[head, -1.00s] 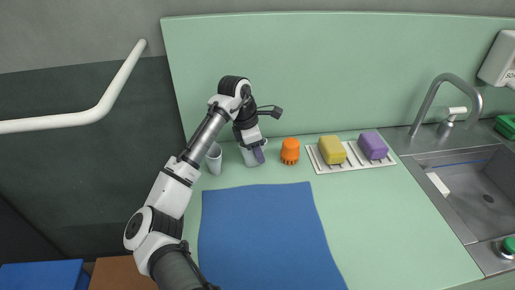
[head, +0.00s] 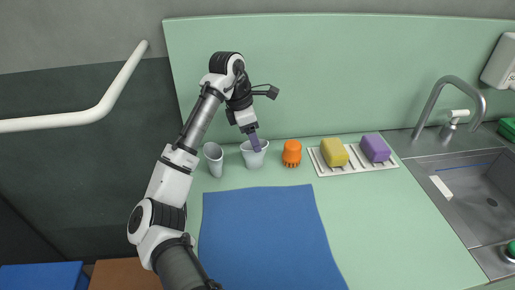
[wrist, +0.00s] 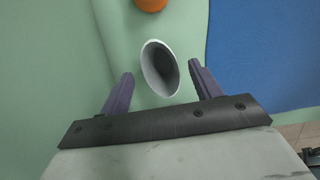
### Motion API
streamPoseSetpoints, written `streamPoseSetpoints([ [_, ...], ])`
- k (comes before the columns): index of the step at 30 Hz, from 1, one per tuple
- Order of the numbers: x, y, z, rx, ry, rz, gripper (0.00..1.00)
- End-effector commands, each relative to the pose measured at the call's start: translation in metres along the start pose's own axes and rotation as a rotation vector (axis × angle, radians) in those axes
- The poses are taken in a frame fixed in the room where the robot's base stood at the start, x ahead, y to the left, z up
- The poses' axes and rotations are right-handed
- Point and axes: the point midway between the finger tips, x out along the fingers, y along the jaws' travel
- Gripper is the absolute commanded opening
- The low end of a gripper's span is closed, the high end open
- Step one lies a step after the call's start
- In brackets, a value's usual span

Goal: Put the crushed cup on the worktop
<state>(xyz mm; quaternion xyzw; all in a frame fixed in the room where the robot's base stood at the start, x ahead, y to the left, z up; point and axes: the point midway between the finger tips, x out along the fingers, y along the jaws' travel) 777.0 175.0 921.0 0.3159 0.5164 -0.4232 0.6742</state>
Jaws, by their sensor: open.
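A pale cup (head: 255,157) stands on the green worktop (head: 350,215) near the back wall, below my gripper (head: 256,143). In the wrist view its oval mouth (wrist: 160,69) lies between the two purple fingers, with clear gaps on both sides. The mouth looks squeezed out of round, so this seems to be the crushed cup. My gripper is open and points down just above the cup, its fingertips near the rim. A second, narrower grey cup (head: 213,159) stands to the left, beside my arm.
An orange knobbed object (head: 291,153) stands just right of the cup. A white rack (head: 355,164) with a yellow sponge (head: 333,152) and a purple sponge (head: 374,148) is further right. A blue mat (head: 265,235) lies in front. A sink (head: 470,190) is at the right.

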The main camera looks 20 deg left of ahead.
Motion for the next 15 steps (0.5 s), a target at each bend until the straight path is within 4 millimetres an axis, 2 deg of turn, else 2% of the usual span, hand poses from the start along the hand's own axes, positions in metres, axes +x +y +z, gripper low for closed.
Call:
streamPoseSetpoints([
  [3, -0.027, 0.001, -0.001, -0.001, 0.003, 0.004, 0.64],
  [6, -0.041, 0.000, 0.000, 0.000, 0.002, 0.002, 0.64],
  [9, -0.050, 0.000, -0.001, -0.001, 0.001, 0.001, 0.64],
  [15, -0.055, 0.000, 0.000, -0.001, 0.000, -0.001, 0.64],
])
